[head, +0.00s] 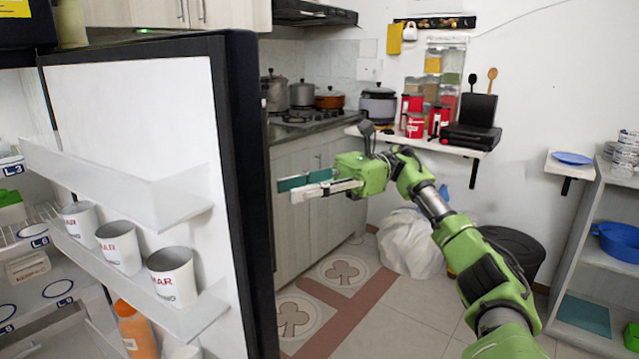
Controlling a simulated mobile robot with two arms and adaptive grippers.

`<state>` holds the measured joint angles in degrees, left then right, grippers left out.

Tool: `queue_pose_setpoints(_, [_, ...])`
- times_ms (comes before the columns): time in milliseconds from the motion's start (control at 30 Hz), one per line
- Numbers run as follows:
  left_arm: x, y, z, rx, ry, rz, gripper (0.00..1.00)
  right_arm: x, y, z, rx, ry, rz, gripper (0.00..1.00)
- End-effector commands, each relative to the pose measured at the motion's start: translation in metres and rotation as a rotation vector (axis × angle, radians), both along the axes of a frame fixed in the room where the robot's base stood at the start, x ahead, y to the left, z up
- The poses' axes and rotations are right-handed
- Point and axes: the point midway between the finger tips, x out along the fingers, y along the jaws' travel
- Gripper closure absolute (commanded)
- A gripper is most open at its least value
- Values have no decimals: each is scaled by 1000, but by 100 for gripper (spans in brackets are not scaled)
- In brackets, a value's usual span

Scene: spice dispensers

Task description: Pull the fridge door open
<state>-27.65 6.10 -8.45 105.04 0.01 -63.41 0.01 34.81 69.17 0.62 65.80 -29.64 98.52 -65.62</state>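The fridge door (140,110) stands open in the head view. Its white inner side faces me, and its dark edge (240,150) runs down near the picture's middle. The door's outer face and handle are hidden from this side. My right gripper (290,188) is to the right of the dark edge, fingers pointing left towards it. Its teal and pale fingers show a little apart, with nothing seen between them. I cannot tell whether the fingertips touch the door. My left gripper is not in view.
White cups (173,277) and an orange bottle (136,330) stand on the door shelves. Fridge shelves with goods are at the far left. A counter with a stove and pots (303,93) is behind my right gripper. A white bag (408,243) sits on the tiled floor.

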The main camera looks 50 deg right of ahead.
Motion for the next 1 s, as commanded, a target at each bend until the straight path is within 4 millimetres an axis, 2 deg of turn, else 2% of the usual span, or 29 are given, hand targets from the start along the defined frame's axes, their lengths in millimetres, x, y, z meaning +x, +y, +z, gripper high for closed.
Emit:
queue_pose_setpoints(33, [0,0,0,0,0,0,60,-2,-11,1,3,-2,-3,72])
queue_pose_setpoints(200, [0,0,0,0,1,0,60,-10,-37,1,3,-2,-2,72])
queue_pose_setpoints(400, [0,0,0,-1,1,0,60,-14,-52,0,1,-1,-1,72])
queue_pose_setpoints(1000, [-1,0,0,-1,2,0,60,-16,-56,0,-1,0,1,72])
